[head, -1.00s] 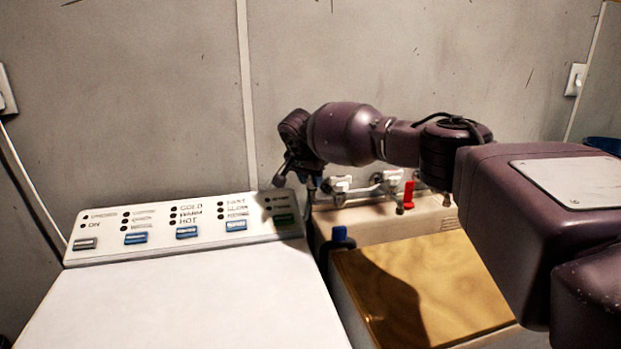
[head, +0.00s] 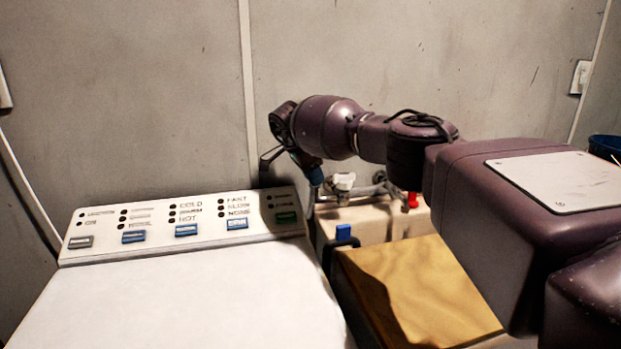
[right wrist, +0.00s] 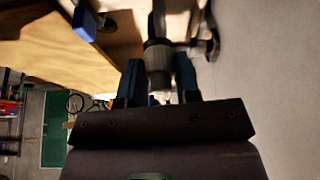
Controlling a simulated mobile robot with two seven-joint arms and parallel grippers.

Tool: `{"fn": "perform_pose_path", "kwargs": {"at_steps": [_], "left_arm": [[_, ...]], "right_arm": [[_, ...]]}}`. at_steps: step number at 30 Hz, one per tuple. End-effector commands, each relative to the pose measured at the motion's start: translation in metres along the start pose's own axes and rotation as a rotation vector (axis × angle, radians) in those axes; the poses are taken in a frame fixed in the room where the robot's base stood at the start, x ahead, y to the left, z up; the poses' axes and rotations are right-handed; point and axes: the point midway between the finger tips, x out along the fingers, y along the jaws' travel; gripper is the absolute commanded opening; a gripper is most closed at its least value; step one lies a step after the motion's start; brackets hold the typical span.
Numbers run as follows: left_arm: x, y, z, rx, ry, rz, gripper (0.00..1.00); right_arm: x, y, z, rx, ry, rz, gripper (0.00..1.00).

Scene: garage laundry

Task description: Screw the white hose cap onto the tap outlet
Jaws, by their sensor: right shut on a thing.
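My right gripper (right wrist: 159,82) has two blue fingers closed around a ribbed, greyish cylinder (right wrist: 158,56), which looks like the hose cap. A small pale piece shows below it between the fingers. A dark pipe rises from the cylinder, and a side branch runs right to a round fitting (right wrist: 212,42) by the wall. I cannot tell whether cap and outlet are threaded together. In the head view the right gripper (head: 312,172) is small and dark behind the washer panel, left of a white tap (head: 342,182); the cap is hidden there. My left gripper is not in view.
The white washer (head: 180,295) with its button panel (head: 185,220) fills the lower left. A wooden-topped box (head: 420,285) stands to its right. A blue block on a dark loop (head: 344,232) sits between them. A red lever (head: 412,200) is right of the tap. The grey wall is close behind.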

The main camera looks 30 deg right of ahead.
Motion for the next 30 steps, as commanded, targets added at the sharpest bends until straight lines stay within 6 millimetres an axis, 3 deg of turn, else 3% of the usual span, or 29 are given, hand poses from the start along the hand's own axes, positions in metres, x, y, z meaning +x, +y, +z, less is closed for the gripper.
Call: {"fn": "perform_pose_path", "kwargs": {"at_steps": [1,6,14,15,20,30], "left_arm": [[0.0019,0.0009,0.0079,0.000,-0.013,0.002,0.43],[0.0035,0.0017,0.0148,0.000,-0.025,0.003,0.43],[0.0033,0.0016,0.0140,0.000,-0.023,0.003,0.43],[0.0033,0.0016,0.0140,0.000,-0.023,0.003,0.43],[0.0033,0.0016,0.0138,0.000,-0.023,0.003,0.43],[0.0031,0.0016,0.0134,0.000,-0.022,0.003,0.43]], "right_arm": [[0.0107,0.0014,-0.0025,0.048,0.010,0.042,0.02],[0.0092,0.0023,-0.0038,0.148,0.011,0.085,0.01],[0.0069,0.0032,-0.0038,0.159,0.010,0.090,0.01],[0.0070,0.0033,-0.0036,0.158,0.010,0.090,0.32],[0.0058,0.0027,-0.0027,0.156,0.008,0.086,0.57],[0.0025,0.0017,-0.0010,0.154,0.004,0.079,0.59]]}}
